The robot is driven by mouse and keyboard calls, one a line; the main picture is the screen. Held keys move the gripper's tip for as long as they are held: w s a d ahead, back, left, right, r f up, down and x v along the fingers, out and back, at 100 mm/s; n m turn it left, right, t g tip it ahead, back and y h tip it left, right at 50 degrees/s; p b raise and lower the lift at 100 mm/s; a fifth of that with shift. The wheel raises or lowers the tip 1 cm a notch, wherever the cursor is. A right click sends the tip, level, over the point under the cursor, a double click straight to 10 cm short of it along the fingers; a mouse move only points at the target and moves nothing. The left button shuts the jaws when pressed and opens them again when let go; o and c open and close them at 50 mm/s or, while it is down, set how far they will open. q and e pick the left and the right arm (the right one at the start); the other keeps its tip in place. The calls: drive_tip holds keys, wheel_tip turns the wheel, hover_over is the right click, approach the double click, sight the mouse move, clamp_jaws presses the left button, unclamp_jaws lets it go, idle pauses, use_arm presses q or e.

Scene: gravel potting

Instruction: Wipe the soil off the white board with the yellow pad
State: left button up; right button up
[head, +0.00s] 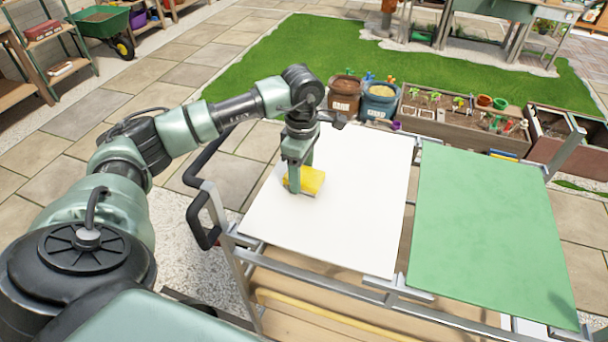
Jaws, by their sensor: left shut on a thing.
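The white board (345,215) lies flat on the left half of a metal cart top. The yellow pad (312,181) is at the board's left part, on or just above its surface. My left gripper (294,184) points down and is shut on the yellow pad. A faint brownish patch shows on the board beside the pad, too small to tell whether it is soil or shadow. The rest of the visible board looks clean. The gripper hides a bit of the board behind it. My right gripper is not in view.
A green board (490,230) lies on the cart's right half, apart from the white one. The cart's metal frame (395,290) and black handle (197,220) edge the boards.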

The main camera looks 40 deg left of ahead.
use_arm(q)
drive_tip(key=shift+r, duration=0.85)
drive_tip(key=shift+w+d+r+p, duration=0.1)
drive_tip(key=shift+d+r+p, duration=0.15)
drive_tip(key=shift+r+p, duration=0.3)
drive_tip(key=shift+w+d+r+p, duration=0.1)
drive_tip(key=shift+d+r+p, duration=0.15)
drive_tip(key=shift+r, duration=0.45)
drive_tip(key=shift+s+a+r+p, duration=0.15)
drive_tip(key=shift+r+p, duration=0.25)
drive_tip(key=shift+r, duration=0.25)
drive_tip(key=shift+w+a+r+p, duration=0.1)
drive_tip(key=shift+r+p, duration=0.3)
drive_tip(key=shift+r, duration=0.2)
drive_tip(key=shift+d+r, duration=0.1)
drive_tip(key=shift+r, duration=0.05)
